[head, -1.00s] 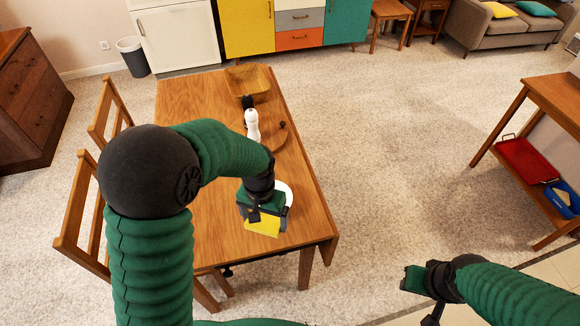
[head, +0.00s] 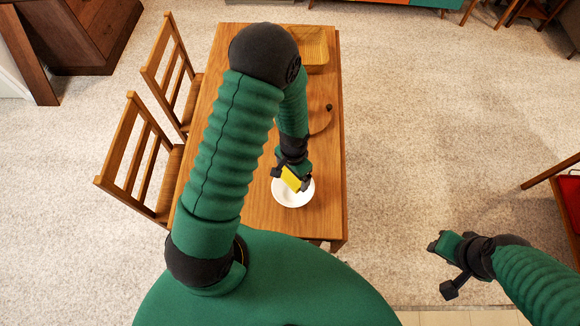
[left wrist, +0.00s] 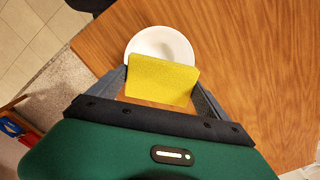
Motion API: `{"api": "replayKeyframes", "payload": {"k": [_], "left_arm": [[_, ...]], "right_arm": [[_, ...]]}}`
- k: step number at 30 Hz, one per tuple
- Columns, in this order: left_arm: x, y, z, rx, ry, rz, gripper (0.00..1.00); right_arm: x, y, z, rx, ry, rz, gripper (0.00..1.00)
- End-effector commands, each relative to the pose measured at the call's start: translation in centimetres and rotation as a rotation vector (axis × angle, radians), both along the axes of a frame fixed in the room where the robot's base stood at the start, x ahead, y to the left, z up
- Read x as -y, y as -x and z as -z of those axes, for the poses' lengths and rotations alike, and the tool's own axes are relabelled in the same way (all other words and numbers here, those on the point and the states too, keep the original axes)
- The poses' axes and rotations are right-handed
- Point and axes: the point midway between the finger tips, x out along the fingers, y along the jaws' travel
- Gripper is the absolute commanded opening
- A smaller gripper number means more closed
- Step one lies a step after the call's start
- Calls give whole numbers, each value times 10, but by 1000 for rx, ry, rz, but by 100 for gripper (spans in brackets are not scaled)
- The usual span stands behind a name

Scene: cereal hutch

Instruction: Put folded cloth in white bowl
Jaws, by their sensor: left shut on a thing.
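A yellow folded cloth (head: 291,179) is held in my left gripper (head: 291,182), which is shut on it. In the head view the cloth is over the far part of the white bowl (head: 294,198) on the wooden table. In the left wrist view the cloth (left wrist: 161,80) hangs between the two fingers and covers the near part of the bowl (left wrist: 160,36). I cannot tell how high the cloth is above the bowl.
The wooden table (head: 259,205) is clear around the bowl. Two wooden chairs (head: 128,150) stand along the left side.

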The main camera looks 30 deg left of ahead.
Motion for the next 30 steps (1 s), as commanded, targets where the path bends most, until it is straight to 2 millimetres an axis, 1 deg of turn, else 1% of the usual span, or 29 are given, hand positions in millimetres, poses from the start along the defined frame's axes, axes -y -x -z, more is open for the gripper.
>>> {"api": "replayKeyframes", "payload": {"k": [1, 3, 12, 15, 19, 27, 28, 30], "left_arm": [[0, 0, 13, 0, 0, 0, 44], [-2, -1, 24, 0, 2, 0, 44], [-8, -2, 70, -2, 10, -2, 44], [-7, -2, 81, -1, 8, -2, 44], [-5, -2, 87, 0, 6, -1, 44], [-3, -2, 86, -2, 4, -1, 44], [-3, -2, 86, -1, 4, -1, 92], [-4, -2, 86, -1, 6, -1, 100]], "right_arm": [[0, 0, 12, 0, 0, 1, 36], [1, 0, 21, 0, 0, 1, 36], [1, 0, 60, 0, 0, 1, 36], [1, 0, 70, 0, 0, 1, 36], [1, 0, 76, 0, 0, 0, 36], [1, 0, 75, 1, 0, 1, 36], [1, 0, 75, 1, 0, 1, 36], [1, 0, 75, 1, 0, 1, 36]]}}
